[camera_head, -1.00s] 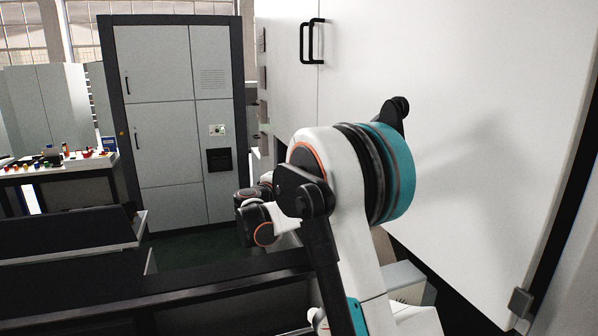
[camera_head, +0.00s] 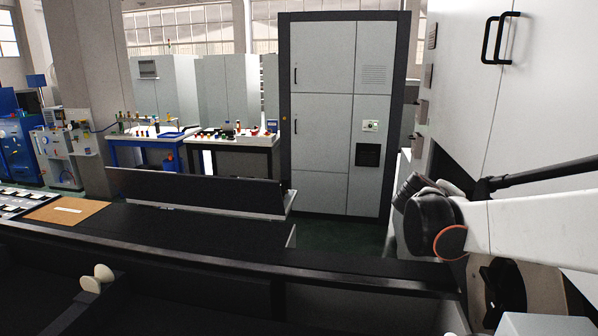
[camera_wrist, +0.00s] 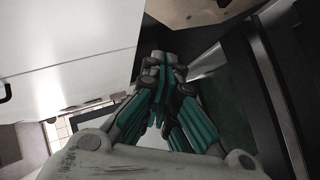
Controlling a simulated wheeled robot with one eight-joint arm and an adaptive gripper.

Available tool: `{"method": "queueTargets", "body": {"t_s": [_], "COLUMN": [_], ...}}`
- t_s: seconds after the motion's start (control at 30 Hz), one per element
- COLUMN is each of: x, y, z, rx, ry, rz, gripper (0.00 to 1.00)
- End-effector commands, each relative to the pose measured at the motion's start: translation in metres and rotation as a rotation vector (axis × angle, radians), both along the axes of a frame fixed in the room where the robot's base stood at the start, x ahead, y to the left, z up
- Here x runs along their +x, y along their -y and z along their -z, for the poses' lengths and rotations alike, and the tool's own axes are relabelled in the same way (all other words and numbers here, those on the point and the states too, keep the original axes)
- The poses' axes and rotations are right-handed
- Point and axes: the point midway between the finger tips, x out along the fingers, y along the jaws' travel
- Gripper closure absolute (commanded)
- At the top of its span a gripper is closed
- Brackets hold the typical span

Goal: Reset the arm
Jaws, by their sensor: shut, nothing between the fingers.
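My gripper (camera_wrist: 163,72) shows in the wrist view with its teal-and-grey fingers drawn together and nothing between them. A pale machine panel (camera_wrist: 75,50) fills the left of that view, and dark floor shows to the right. In the head view my white arm reaches in from the right edge, with a dark joint pointing left. My gripper's fingers cannot be made out in the head view.
A white machine wall with a black handle (camera_head: 497,38) stands close on the right. A grey cabinet (camera_head: 322,125) stands behind. A black rack rail (camera_head: 215,264) crosses the front. Worktables (camera_head: 235,139) with small coloured parts stand at the back left.

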Motion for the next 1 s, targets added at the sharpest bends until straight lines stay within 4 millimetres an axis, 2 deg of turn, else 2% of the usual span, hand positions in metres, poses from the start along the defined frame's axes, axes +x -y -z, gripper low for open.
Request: {"method": "queueTargets", "body": {"t_s": [0.03, 0.27, 0.6, 0.8, 1.0], "x": [-0.02, -0.098, -0.212, -0.261, -0.295], "y": [-0.008, -0.047, -0.119, -0.156, -0.185], "z": [0.001, 0.02, 0.065, 0.09, 0.109], "rx": [0.054, 0.317, 0.701, 0.886, 1.021], "ry": [0.002, 0.006, 0.006, 0.002, -0.002], "rz": [-0.001, -0.007, -0.014, -0.017, -0.02], "gripper": [1.0, 1.0, 1.0, 1.0, 1.0]}}
